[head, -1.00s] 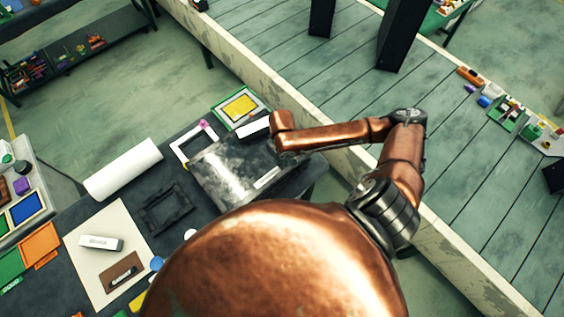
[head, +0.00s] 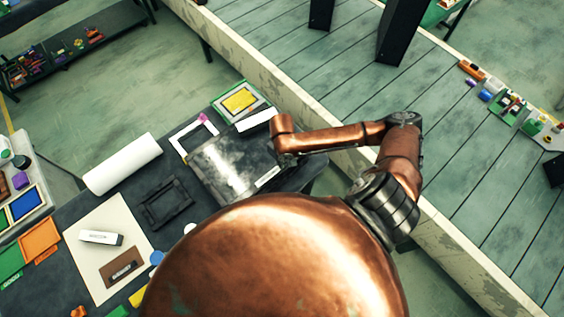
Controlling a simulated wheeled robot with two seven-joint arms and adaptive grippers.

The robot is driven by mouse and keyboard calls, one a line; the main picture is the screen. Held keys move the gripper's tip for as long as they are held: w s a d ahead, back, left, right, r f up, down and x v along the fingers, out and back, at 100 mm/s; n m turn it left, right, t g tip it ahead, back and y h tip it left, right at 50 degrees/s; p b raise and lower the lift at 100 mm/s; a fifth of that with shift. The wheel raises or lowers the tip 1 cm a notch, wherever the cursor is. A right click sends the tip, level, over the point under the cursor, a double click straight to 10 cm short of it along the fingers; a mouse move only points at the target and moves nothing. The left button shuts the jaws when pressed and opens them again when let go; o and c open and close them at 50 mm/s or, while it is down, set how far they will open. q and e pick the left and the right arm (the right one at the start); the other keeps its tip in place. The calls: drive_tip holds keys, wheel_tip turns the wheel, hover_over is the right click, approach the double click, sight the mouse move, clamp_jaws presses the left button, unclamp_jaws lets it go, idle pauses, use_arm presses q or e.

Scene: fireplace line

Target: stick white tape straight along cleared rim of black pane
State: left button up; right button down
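The black pane (head: 222,165) is a dark, glossy, smudged sheet lying on the dark worktable. A short white strip (head: 267,176) lies at its lower right edge; I cannot tell whether it is the tape. My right arm reaches in from the right over the pane's right end. My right gripper (head: 288,159) is mostly hidden under the copper wrist, so its fingers and anything in them cannot be made out. A white block-like piece (head: 255,121) shows beside the wrist at the pane's upper right corner. My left gripper is not in view.
A white roll (head: 122,164) lies left of the pane. A black frame (head: 167,202), a cream board (head: 107,245) and a white-cornered frame (head: 192,136) lie around it. A green-and-yellow framed piece (head: 240,102) sits at the back. A slatted conveyor (head: 330,85) runs behind the table.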

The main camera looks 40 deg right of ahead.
drive_tip(key=shift+f, duration=0.45)
idle(1.1)
drive_tip(key=c, duration=2.1)
unclamp_jaws()
drive_tip(key=shift+r, duration=0.1)
wheel_tip(320, 180, up, 12)
drive_tip(key=shift+f, duration=0.1)
